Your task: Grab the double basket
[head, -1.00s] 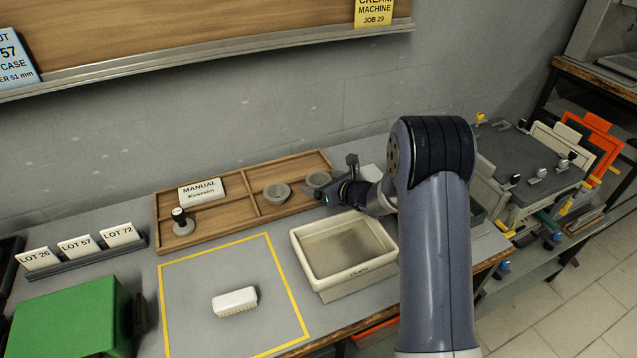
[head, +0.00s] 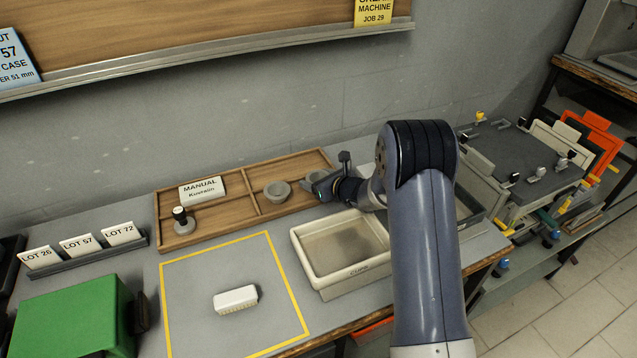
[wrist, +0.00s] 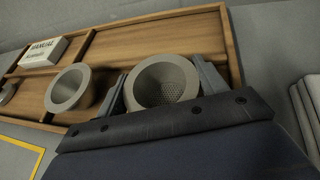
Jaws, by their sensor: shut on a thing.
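Two round grey metal baskets are in the right compartment of the wooden tray (head: 235,205). The left basket (head: 277,192) stands free; it also shows in the wrist view (wrist: 68,88). The right basket (wrist: 163,84) has a perforated bottom and sits between my gripper's two fingers. No label tells which one is the double basket. My gripper (wrist: 163,90) is shut on the right basket, one finger on each side of its rim. In the head view, my gripper (head: 314,181) mostly hides this basket.
A cream bin (head: 345,285) stands just in front of the tray. A tamper (head: 182,220) and a MANUAL sign (head: 202,190) are in the tray's left part. A white block (head: 236,299) lies inside the yellow-outlined square. The wall is close behind.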

